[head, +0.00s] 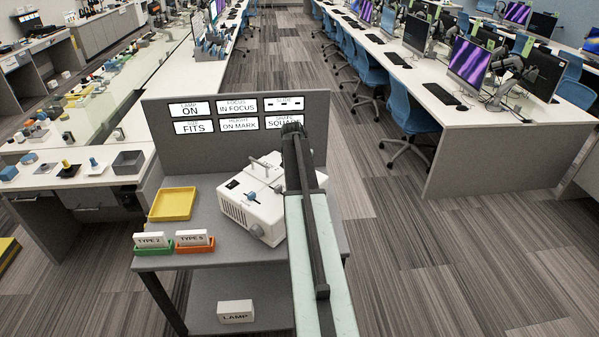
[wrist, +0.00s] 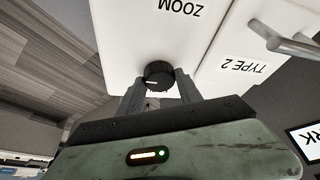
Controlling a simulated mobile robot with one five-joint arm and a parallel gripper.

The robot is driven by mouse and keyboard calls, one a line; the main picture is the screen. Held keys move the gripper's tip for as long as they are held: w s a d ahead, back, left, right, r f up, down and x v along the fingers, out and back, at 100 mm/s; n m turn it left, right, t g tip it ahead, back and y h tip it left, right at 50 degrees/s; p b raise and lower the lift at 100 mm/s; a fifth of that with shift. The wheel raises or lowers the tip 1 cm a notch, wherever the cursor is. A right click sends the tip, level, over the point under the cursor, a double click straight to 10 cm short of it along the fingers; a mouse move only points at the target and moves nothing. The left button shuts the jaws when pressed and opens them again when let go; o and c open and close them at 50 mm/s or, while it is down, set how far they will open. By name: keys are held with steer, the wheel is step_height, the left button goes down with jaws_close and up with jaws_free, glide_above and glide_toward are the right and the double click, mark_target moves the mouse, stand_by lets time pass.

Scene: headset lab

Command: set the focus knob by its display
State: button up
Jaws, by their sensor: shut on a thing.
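In the wrist view my gripper (wrist: 158,90) is shut on a black knob (wrist: 158,72) with a white pointer line, on the white machine's (wrist: 125,40) face. The word ZOOM is printed on the same face, upside down in this view; no label for the held knob shows, so I cannot tell its name from this view. In the head view the white machine (head: 235,215) sits on the grey stand, and my arm hides the gripper and the machine's right side. The focus display (head: 238,106) on the grey panel reads IN FOCUS.
Other displays read ON, FITS, ON MARK and SQUARE, the last partly hidden by my arm. A yellow tray (head: 172,204), a green bin (head: 152,249) and an orange bin (head: 195,246) stand left of the machine. A LAMP box (head: 236,311) lies on the lower shelf.

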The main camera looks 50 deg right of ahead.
steer(key=m, duration=0.1)
steer(key=m+g, duration=0.1)
steer(key=m, duration=0.2)
steer(key=shift+w+m+g+h, duration=0.3)
steer(key=shift+m+h, duration=0.1)
stand_by(0.5)
steer(key=o, duration=1.4)
steer(key=shift+s, duration=0.1)
steer(key=p+v, duration=0.7)
steer(key=shift+a+r, duration=0.2)
steer(key=shift+r, duration=0.2)
